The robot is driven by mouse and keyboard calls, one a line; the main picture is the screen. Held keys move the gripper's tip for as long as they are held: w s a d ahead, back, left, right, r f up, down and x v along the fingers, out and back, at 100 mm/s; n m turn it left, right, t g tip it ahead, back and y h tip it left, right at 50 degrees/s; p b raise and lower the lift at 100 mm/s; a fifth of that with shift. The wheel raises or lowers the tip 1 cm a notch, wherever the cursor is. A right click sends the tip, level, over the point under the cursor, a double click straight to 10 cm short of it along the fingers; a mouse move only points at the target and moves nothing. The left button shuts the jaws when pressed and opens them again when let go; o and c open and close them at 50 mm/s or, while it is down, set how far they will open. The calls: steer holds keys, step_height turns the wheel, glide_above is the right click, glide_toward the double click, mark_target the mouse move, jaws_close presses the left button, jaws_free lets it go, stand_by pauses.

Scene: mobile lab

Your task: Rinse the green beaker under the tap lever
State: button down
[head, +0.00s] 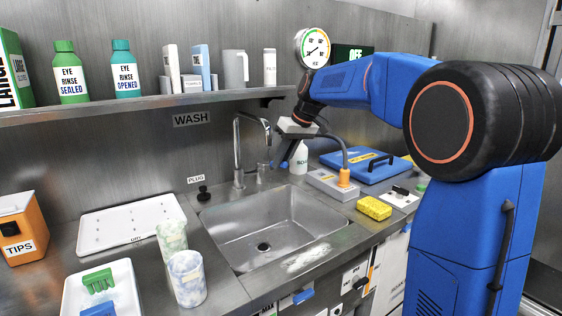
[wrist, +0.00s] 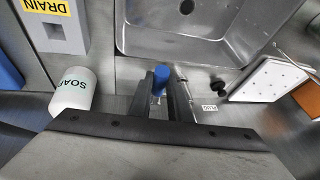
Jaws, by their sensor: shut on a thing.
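The green beaker (head: 172,236), pale with green marbling, stands upright on the counter left of the sink. A blue-marbled beaker (head: 187,280) in front hides part of it. The sink (head: 262,228) looks empty, with the curved metal tap (head: 238,155) at its back edge. My gripper (head: 281,161) is at the back of the sink, right of the tap spout. In the wrist view my gripper (wrist: 166,90) is shut on a blue-topped piece, the tap lever (wrist: 161,76). The exact contact is partly hidden by the fingers. No running water is visible.
A soap bottle (head: 299,158) stands close to my gripper, at left in the wrist view (wrist: 73,90). Right of the sink are a grey drain box (head: 328,184) and a yellow sponge (head: 374,208). A white drying tray (head: 130,220) lies left; a shelf (head: 130,106) runs above.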

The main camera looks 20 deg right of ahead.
steer(key=c, duration=1.6)
jaws_free()
steer(key=shift+c, duration=0.2)
steer(key=v, duration=1.7)
steer(key=shift+r, duration=0.25)
